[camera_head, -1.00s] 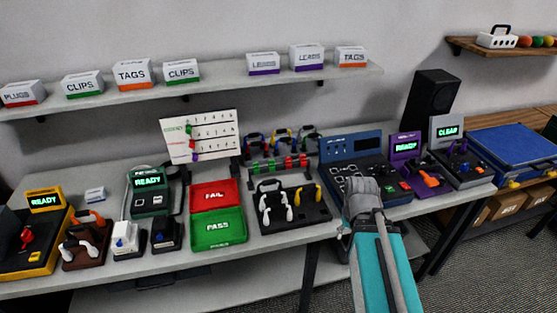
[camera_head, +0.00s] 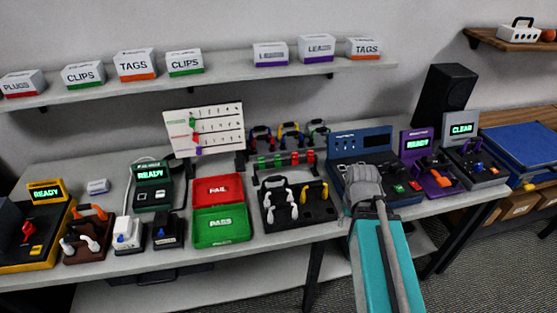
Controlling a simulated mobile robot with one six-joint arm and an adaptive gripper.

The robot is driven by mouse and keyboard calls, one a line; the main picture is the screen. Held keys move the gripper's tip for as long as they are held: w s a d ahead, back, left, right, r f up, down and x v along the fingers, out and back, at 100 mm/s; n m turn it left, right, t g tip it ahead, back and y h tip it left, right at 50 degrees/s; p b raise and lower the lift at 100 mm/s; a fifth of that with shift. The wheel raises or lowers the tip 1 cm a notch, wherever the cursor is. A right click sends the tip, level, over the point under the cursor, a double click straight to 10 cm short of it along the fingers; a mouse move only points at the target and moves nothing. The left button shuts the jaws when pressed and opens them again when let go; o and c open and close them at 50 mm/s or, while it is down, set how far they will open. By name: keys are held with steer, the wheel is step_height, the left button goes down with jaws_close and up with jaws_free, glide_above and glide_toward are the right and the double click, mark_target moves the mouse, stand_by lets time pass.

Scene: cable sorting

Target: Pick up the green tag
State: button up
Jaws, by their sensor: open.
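Another small green piece (camera_head: 193,122) hangs on the white chart board, above a purple one. Which of these is the green tag I cannot tell at this size. My gripper (camera_head: 366,180) is at the end of my teal arm, in front of the dark blue station. It is open, with nothing seen in it, and is right of and apart from the rack. Its fingertips are not clear.
The black tray (camera_head: 272,222) with white and yellow connectors stands before the rack. Red FAIL (camera_head: 218,188) and green PASS (camera_head: 220,228) trays lie left of it. The dark blue station (camera_head: 347,143) is behind my gripper. Labelled boxes line the shelf (camera_head: 225,82) above.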

steer(key=shift+o, duration=0.6)
steer(key=shift+w, duration=0.1)
steer(key=w+a+r+n+t+p, duration=0.1)
steer(key=w+a+r+t+p, duration=0.1)
steer(key=w+a+r+p, duration=0.4)
steer(key=w+a+r+n+t+y+p, duration=0.1)
steer(key=w+a+r+p, duration=0.6)
steer(key=w+a, duration=0.7)
steer(key=shift+a+r+n+t, duration=0.7)
steer(key=shift+a+r, duration=0.1)
steer(key=shift+r, duration=0.1)
steer(key=shift+w, duration=0.1)
steer(key=b, duration=0.7)
glide_above(278, 157)
steer(key=s, duration=0.2)
steer(key=f, duration=0.7)
steer(key=shift+d, duration=0.3)
steer(key=shift+w+f+b, duration=0.3)
steer(key=shift+f+b, duration=0.05)
steer(key=shift+f, duration=0.15)
